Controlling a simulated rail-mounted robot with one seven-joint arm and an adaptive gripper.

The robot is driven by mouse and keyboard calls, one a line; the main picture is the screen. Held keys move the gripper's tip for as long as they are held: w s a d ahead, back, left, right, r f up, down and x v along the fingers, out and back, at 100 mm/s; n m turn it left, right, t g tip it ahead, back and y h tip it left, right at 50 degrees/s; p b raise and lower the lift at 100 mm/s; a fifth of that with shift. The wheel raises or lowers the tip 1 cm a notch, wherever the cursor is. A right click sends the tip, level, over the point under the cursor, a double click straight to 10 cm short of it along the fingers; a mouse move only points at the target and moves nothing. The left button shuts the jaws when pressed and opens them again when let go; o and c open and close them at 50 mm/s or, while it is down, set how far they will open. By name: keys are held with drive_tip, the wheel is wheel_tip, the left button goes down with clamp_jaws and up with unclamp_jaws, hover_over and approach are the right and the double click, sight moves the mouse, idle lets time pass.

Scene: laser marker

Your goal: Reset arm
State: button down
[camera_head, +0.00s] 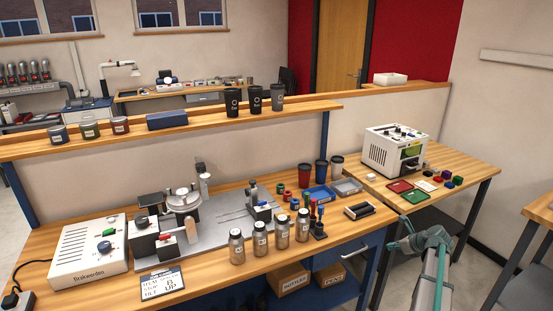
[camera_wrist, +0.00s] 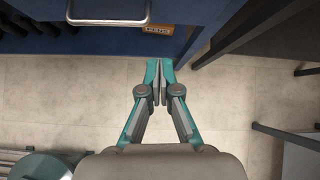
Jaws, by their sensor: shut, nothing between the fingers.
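My gripper (camera_wrist: 159,78) is shut and empty in the wrist view, its fingertips together over bare floor. In the head view my gripper (camera_head: 394,246) is small, at the lower right, in front of the gap between the long workbench (camera_head: 215,285) and the right-hand table (camera_head: 462,165). My arm rises from the bottom edge of the head view and bends over at the top. Nothing touches the fingers.
The blue drawer's handle (camera_wrist: 108,18) is ahead of the fingers, near a box marked PENS (camera_wrist: 157,29). Metal bottles (camera_head: 282,233), a marking machine (camera_head: 180,215) and a control box (camera_head: 88,250) stand on the bench. A white machine (camera_head: 393,150) stands on the right-hand table.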

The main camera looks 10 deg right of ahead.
drive_tip(key=s+a+f+n+g, duration=0.4)
drive_tip(key=s+a+f+n, duration=0.4)
drive_tip(key=a+f+n, duration=0.3)
drive_tip(key=s+a+f+n+g, duration=0.4)
drive_tip(key=s+a+f+n, duration=0.5)
drive_tip(key=a+f, duration=0.35)
drive_tip(key=s+a+f+n+g, duration=0.2)
drive_tip(key=s+a+f+n, duration=0.1)
drive_tip(key=s+a, duration=0.5)
drive_tip(key=s+a+f+n+g+h, duration=0.1)
drive_tip(key=s+a+f+n+g, duration=0.2)
drive_tip(key=s+a, duration=0.5)
drive_tip(key=s+a+f+n+g, duration=0.2)
drive_tip(key=s+a+f+n, duration=0.2)
drive_tip(key=s, duration=0.8)
drive_tip(key=a+n, duration=0.2)
drive_tip(key=a, duration=0.2)
drive_tip(key=shift+f+n+g+h, duration=0.25)
drive_tip(key=shift+n+g+h, duration=0.05)
drive_tip(key=shift+n+h, duration=0.1)
